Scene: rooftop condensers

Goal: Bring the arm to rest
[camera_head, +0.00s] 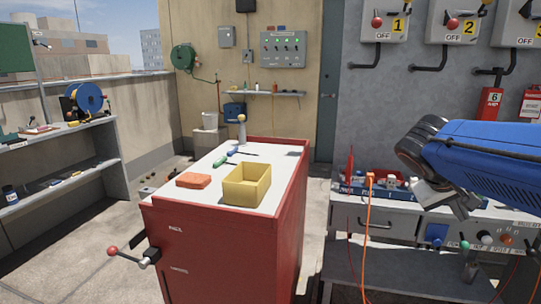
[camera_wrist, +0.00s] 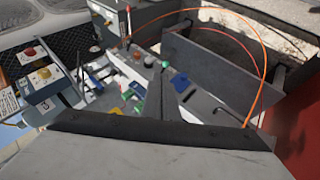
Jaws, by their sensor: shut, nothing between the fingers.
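My arm reaches in from the right edge in the head view, with a blue link and a dark wrist joint. My gripper (camera_head: 462,205) hangs below that joint, in front of the grey workbench. In the wrist view the gripper fingers (camera_wrist: 158,80) meet in a narrow dark tip, shut with nothing between them. Below and beyond the tip is the bench top with its cluttered tools, apart from the fingers as far as I can tell. Part of the bench is hidden behind my arm in the head view.
A red cabinet (camera_head: 225,255) stands left of the bench, with a yellow bin (camera_head: 247,187) and an orange block (camera_head: 193,181) on top. An orange cable (camera_head: 368,220) hangs at the bench front. Switch boxes (camera_head: 452,22) are on the wall. Shelves stand far left.

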